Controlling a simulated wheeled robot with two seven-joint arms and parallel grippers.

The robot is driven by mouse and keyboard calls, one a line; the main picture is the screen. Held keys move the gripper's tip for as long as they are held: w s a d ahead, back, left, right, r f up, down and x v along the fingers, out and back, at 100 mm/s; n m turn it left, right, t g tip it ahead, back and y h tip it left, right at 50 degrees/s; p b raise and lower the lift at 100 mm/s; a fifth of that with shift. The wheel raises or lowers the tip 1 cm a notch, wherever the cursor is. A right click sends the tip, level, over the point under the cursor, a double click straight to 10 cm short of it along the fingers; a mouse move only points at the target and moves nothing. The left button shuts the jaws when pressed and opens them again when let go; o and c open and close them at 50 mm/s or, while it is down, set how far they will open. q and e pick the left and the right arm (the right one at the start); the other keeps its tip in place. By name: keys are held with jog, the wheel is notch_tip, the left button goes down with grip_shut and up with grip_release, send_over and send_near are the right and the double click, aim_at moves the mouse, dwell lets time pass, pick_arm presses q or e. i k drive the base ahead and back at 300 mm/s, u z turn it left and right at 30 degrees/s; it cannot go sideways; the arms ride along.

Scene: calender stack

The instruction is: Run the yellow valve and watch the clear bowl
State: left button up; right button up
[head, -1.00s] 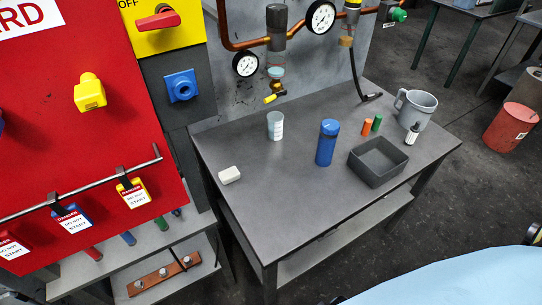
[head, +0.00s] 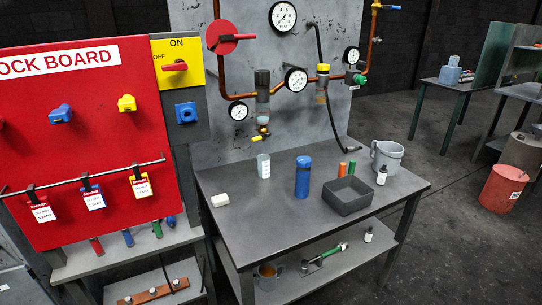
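A small yellow valve handle (head: 261,137) sits at the bottom of a vertical unit on the grey back panel, in the head view. Just above it is a see-through bowl (head: 262,105) under a grey cap. What the bowl holds is too small to tell. A second unit with a yellow top (head: 323,72) stands to its right on the copper pipe. Neither of my grippers is in view.
A red lock board (head: 85,125) stands left. The bench's front left is clear.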

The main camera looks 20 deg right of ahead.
aim_at(266, 134)
jog(key=u, duration=1.2)
jog(key=i, duration=1.2)
jog(key=z, duration=1)
jog(key=i, duration=0.7)
jog(key=z, duration=0.8)
